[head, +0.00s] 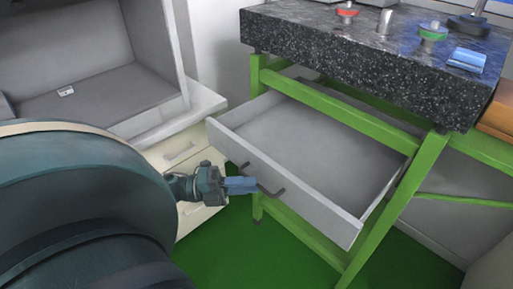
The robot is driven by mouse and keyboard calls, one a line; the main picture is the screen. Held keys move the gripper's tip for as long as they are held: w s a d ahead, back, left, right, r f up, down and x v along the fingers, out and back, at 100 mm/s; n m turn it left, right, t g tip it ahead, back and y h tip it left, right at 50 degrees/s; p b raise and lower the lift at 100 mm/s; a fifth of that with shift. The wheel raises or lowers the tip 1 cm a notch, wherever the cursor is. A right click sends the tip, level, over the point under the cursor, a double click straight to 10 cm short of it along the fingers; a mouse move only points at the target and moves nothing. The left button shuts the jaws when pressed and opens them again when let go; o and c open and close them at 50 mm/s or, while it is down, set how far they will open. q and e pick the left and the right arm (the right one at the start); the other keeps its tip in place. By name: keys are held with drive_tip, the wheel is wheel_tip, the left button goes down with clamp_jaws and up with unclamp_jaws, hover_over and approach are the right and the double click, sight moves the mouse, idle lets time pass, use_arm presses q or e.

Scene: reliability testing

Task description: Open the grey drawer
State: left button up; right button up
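The grey drawer (283,176) stands pulled out from the green frame below the speckled stone top, and its empty inside shows. A dark bar handle (262,181) sits on its front panel. My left gripper (254,185) is at the handle's left part, with its blue-grey fingers pointing right. The fingers look close together, but whether they are closed around the handle cannot be told. My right gripper is not in view.
The stone top (370,55) carries red and green knobs, a metal cylinder and a blue block. A grey open box (95,90) stands on a white cabinet (190,155) at left. Green floor (235,250) is clear below the drawer.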

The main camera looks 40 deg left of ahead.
use_arm(q)
drive_tip(key=b+v, duration=0.1)
drive_tip(key=v, duration=0.9)
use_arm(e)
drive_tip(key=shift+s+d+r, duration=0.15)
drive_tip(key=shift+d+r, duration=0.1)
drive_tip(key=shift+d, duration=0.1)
